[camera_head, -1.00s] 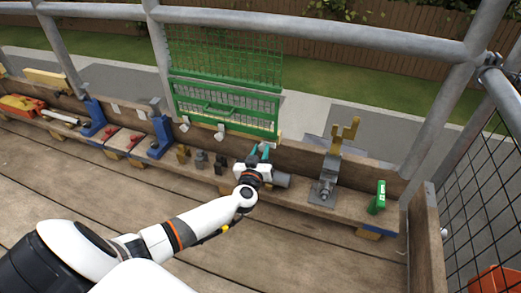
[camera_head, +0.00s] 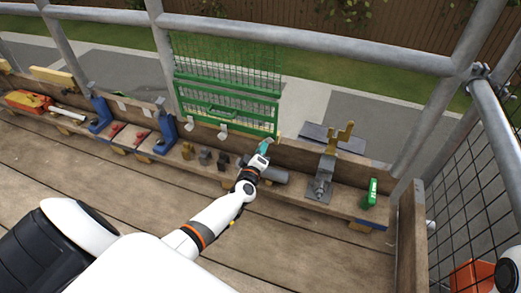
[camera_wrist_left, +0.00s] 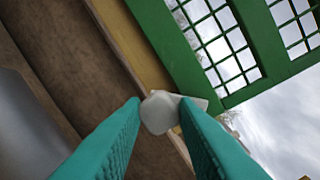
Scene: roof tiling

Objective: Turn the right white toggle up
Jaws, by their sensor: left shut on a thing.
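A white toggle (camera_wrist_left: 160,112) sits between the two teal fingertips of my left gripper (camera_wrist_left: 161,103) in the left wrist view. It lies on a wooden strip beside a corner of the green frame (camera_wrist_left: 191,72). My left gripper is shut on it. In the head view my left gripper (camera_head: 266,147) is at the lower right of the green mesh panel (camera_head: 226,110), and the held toggle is hidden there. Two other white toggles, a left one (camera_head: 194,126) and a middle one (camera_head: 222,131), hang below the panel. My right gripper is out of view.
A grey bracket with a yellow fork (camera_head: 328,165) and a green block (camera_head: 370,193) stand on the ledge to the right. A metal rail (camera_head: 320,40) crosses above. The plank floor is clear.

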